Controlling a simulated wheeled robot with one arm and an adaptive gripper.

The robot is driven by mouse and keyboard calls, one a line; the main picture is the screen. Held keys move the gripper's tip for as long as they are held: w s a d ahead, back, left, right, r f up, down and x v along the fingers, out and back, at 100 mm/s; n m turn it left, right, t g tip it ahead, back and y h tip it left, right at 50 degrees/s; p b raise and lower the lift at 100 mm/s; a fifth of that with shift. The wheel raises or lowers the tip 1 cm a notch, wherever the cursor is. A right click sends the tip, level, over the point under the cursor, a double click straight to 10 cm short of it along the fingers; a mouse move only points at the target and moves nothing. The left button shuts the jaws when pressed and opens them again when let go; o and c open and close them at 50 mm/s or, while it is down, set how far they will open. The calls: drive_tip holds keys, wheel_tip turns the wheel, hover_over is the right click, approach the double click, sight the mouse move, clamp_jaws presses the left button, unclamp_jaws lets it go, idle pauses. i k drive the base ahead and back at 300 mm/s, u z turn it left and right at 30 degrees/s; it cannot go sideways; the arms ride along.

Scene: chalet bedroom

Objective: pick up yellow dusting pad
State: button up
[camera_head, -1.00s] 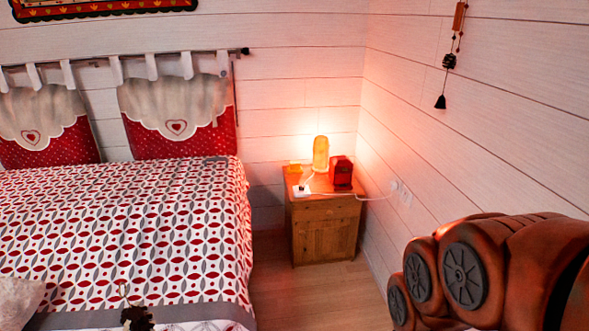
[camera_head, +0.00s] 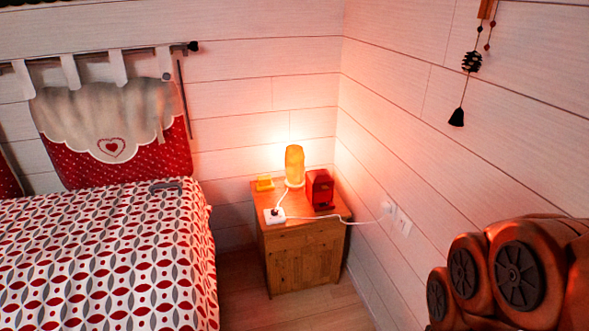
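A small yellow block-like item (camera_head: 265,183), which looks like the yellow dusting pad, lies at the back left of the wooden nightstand (camera_head: 300,270). It is left of the glowing orange lamp (camera_head: 294,166). My orange-brown arm (camera_head: 575,270) with dark round joint covers fills the lower right of the view. My gripper does not show, and nothing is seen touching the yellow item.
A red box-like item (camera_head: 320,189) and a white power strip (camera_head: 275,216) with a cord to the wall outlet (camera_head: 403,222) share the nightstand top. The patterned bed (camera_head: 110,265) is at left. A narrow strip of wooden floor (camera_head: 320,308) shows before the nightstand.

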sight(265, 183)
drive_tip(key=u, duration=0.15)
drive_tip(key=i, duration=1.8)
drive_tip(key=u, duration=1.25)
drive_tip(key=i, duration=0.85)
drive_tip(key=u, duration=0.5)
